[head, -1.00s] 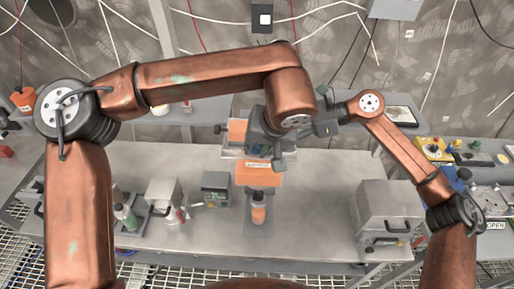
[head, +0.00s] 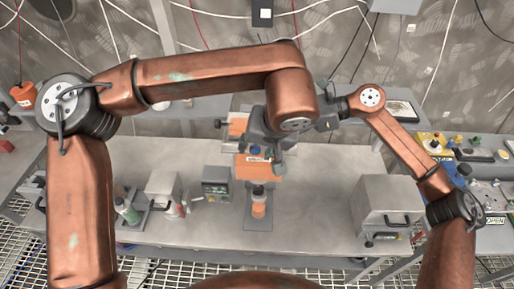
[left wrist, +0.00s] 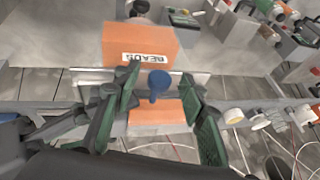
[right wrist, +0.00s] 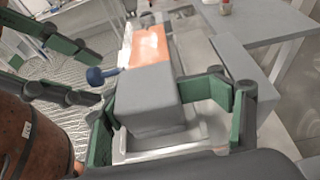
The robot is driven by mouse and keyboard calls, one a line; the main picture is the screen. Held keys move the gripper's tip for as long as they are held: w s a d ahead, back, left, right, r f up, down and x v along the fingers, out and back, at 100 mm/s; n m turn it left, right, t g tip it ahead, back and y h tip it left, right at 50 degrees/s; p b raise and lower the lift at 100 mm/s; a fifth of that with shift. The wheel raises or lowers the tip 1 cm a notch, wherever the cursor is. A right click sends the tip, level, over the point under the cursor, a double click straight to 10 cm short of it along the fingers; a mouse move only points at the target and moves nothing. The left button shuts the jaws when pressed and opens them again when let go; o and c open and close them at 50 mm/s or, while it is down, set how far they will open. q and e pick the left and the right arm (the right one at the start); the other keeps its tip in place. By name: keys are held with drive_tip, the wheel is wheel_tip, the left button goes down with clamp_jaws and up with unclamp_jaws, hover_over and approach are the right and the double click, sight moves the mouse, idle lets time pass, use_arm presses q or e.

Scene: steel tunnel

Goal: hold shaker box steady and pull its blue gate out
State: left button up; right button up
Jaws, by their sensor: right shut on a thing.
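The shaker box is an orange and grey box labelled BEADS (left wrist: 140,45); its orange part also shows in the head view (head: 258,169). Its gate has a blue knob (left wrist: 158,82), which also shows in the right wrist view (right wrist: 97,76). My left gripper (left wrist: 160,92) is open, with one green finger on each side of the knob and visible gaps between. My right gripper (right wrist: 168,108) is shut on the grey end of the shaker box. In the head view my left arm partly hides the box and my right gripper.
A bottle with an orange label (head: 258,204) stands in front of the box on the steel bench. A grey cabinet (head: 388,207) stands to the right, and smaller devices and a green bottle (head: 128,211) to the left. Bare bench lies between the box and cabinet.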

use_arm(q)
drive_tip(key=shift+r, duration=0.15)
drive_tip(key=v, duration=1.1)
drive_tip(key=shift+s+r, duration=0.15)
drive_tip(key=shift+r, duration=0.15)
drive_tip(key=shift+d, duration=0.1)
use_arm(e)
drive_tip(key=o, duration=1.7)
drive_tip(key=shift+o, duration=0.2)
